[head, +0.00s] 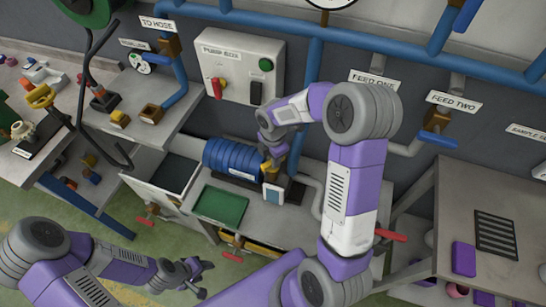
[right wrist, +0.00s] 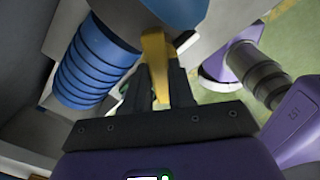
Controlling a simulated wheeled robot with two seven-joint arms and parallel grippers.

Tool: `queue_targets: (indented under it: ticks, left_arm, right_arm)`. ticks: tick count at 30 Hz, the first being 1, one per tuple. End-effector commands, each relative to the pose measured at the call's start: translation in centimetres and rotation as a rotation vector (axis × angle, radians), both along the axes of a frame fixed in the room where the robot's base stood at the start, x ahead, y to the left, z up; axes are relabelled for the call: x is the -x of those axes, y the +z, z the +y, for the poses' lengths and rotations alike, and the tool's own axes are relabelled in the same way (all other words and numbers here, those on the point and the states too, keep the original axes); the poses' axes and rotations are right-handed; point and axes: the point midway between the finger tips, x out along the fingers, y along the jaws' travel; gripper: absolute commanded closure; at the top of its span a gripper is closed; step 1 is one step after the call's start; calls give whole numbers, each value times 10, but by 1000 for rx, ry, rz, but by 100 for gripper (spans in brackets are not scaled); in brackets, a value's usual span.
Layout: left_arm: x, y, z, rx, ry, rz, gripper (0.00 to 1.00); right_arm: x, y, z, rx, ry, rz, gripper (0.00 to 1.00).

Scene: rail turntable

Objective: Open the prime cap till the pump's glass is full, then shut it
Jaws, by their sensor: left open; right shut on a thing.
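The pump with its blue ribbed motor (head: 232,158) sits on the grey bench in the middle of the head view. The prime cap, a yellow piece (right wrist: 155,62), is between the fingers of my right gripper (right wrist: 158,88), which is shut on it. In the head view this right gripper (head: 272,155) reaches down onto the top of the pump, and its arm hides part of the area. The pump's glass (head: 272,194) is a small pale blue pane with a light frame on the front; its level is too small to tell. My left gripper (head: 204,279) is open and empty, low in front of the bench.
A green tray (head: 221,206) lies left of the glass. Red valve handles (head: 392,235) stick out at the bench front. The pump box (head: 240,68) hangs on the wall behind. A right table (head: 478,190) holds a purple block and dark grille.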

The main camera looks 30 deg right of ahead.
Motion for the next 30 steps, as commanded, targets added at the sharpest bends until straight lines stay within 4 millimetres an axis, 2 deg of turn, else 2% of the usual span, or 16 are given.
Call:
queue_targets:
  ticks: [21, 30]
  left_arm:
    - [0, -2, 0, 0, 0, 0, 51]
    - [0, -3, 0, 0, 0, 0, 51]
  right_arm:
    - [0, 0, 0, 1, -669, -1, 100]
    - [0, 0, -1, 1, -870, -2, 100]
